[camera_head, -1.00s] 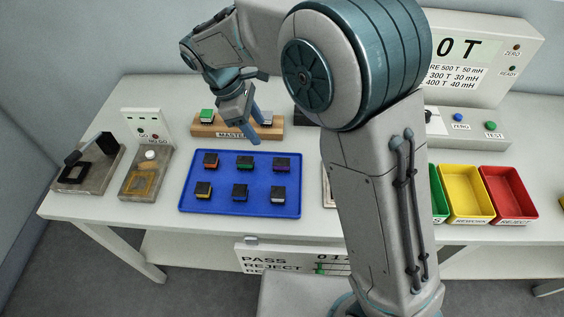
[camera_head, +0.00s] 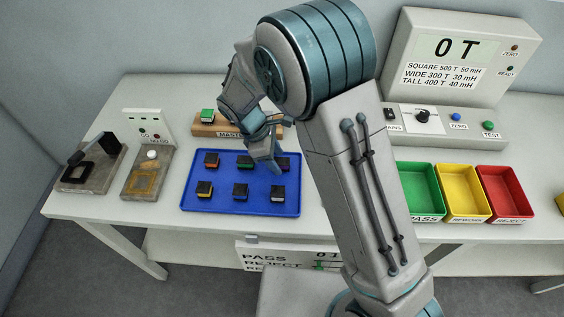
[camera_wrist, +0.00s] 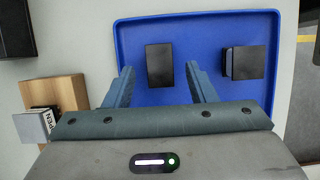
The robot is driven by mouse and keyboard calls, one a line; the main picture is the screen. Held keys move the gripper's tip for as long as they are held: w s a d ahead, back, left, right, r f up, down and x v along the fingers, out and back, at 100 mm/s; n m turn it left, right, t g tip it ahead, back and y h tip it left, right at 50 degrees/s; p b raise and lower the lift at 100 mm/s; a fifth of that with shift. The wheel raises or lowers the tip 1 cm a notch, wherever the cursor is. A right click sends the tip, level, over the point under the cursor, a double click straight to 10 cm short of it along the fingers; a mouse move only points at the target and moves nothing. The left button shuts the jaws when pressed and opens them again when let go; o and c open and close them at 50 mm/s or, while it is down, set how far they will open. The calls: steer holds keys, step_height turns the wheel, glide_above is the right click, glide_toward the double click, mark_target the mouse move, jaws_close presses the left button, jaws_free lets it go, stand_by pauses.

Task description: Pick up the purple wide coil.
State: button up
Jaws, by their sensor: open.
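The purple wide coil (camera_head: 286,163) is in the back right place of the blue tray (camera_head: 230,209), partly hidden behind my gripper in the head view. In the wrist view the coil (camera_wrist: 159,65) shows only its black top. My gripper (camera_head: 276,166) is open and points down over this corner of the tray. In the wrist view the gripper (camera_wrist: 159,70) has one fingertip on each side of the coil's outline, with a gap on both sides. I cannot tell how far above the coil the fingertips are.
Several other coils share the tray; the closest, at front right (camera_head: 278,193), is beside one finger in the wrist view (camera_wrist: 243,62). The wooden master block (camera_head: 208,130) stands behind the tray. Green, yellow and red bins (camera_head: 505,190) are at right.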

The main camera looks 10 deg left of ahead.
steer(key=shift+d+f, duration=0.2)
steer(key=shift+f, duration=0.2)
steer(key=c, duration=1.1)
steer(key=shift+r, duration=0.1)
